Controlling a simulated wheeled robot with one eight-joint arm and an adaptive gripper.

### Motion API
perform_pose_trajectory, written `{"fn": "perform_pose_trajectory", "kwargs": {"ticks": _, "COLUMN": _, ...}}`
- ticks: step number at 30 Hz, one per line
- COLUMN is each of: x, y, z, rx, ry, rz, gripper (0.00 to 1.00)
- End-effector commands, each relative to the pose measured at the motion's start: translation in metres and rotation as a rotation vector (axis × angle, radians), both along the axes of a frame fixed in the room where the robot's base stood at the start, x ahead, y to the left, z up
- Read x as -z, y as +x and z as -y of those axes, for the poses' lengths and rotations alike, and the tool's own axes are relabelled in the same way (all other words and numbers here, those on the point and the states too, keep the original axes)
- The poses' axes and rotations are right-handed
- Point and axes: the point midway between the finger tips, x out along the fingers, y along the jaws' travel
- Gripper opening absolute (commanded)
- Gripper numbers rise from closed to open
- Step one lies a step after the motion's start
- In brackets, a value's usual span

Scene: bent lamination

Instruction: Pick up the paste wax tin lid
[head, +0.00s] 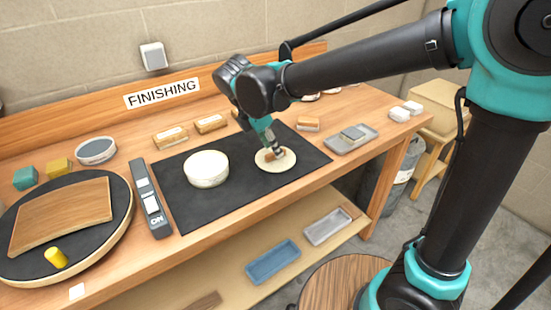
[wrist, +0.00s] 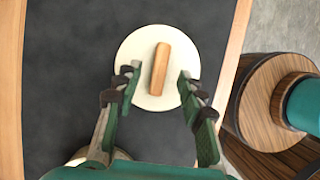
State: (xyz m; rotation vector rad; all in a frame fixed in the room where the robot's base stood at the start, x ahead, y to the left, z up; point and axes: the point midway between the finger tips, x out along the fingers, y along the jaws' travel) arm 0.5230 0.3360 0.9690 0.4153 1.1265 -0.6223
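The paste wax tin lid (head: 288,164) is a round cream disc lying flat on the black mat, right of the tin. In the wrist view the lid (wrist: 135,50) carries a wooden bar handle (wrist: 160,69) across its middle. My gripper (wrist: 156,80) is open, with one finger on each side of the handle and a gap to both. In the head view my gripper (head: 274,150) is just above the lid and partly hides the handle. The cream tin (head: 207,170) stands on the mat to the left. Whether the fingertips touch the lid I cannot tell.
The black mat (head: 200,212) is clear around the lid. A grey switch bar (head: 150,198) lies left of it, beside a round turntable (head: 110,240) with a bent wood panel. A grey tray (head: 350,139) is to the right. Sanding blocks (head: 170,138) stand behind.

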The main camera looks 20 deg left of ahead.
Motion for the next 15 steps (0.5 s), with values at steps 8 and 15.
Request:
{"fn": "perform_pose_trajectory", "kwargs": {"ticks": 8, "x": 0.021, "y": 0.007, "z": 0.005, "rx": 0.000, "ry": 0.000, "rz": 0.000, "gripper": 0.40}}
{"fn": "perform_pose_trajectory", "kwargs": {"ticks": 15, "x": 0.021, "y": 0.007, "z": 0.005, "rx": 0.000, "ry": 0.001, "rz": 0.001, "gripper": 0.32}}
